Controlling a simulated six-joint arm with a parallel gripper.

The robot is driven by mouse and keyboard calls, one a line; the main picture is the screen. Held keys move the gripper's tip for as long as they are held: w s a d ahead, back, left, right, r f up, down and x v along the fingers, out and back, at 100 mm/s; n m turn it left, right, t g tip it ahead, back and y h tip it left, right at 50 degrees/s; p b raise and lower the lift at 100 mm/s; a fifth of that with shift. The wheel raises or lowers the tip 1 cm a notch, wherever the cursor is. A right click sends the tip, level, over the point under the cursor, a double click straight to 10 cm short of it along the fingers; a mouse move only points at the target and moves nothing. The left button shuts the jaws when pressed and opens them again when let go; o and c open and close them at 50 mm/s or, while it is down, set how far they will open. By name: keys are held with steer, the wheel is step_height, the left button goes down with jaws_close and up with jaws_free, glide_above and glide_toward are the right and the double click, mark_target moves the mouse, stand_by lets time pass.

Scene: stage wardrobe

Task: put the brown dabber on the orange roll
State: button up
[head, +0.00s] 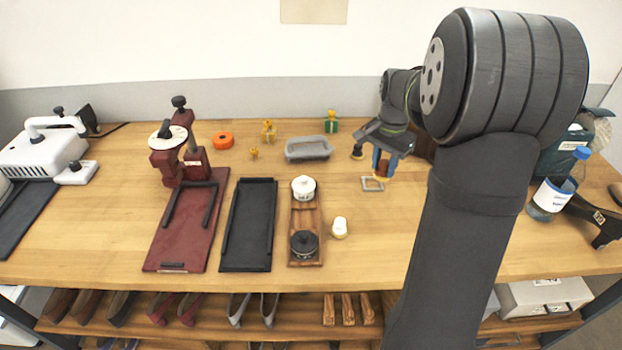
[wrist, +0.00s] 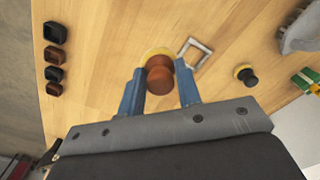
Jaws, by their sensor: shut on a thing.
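My gripper (head: 381,166) is over the right part of the table, with its blue fingers pointing down. It is shut on the brown dabber (head: 383,177), which also shows between the fingers (wrist: 160,90) in the wrist view as a round brown knob (wrist: 158,77) with a yellow pad at its far end. I cannot tell whether the pad touches the table. The orange roll (head: 222,140) is a flat ring lying on the table at the left back, well left of my gripper. Nothing lies on it. It is not seen in the wrist view.
A grey square frame (head: 372,189) lies beside the dabber. A black-handled dabber (head: 357,153) stands nearby. A tall red press (head: 165,160) is left of the roll.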

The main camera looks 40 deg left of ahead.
glide_above(331, 192)
step_height(331, 192, down, 7)
steer(key=shift+d+r, duration=0.1)
steer(key=shift+f, duration=2.05)
steer(key=shift+f, duration=0.1)
steer(key=o, duration=0.9)
steer(key=shift+o, duration=0.2)
step_height(331, 192, up, 12)
steer(key=shift+f, duration=0.25)
steer(key=shift+r, duration=0.4)
steer(key=shift+c, duration=0.6)
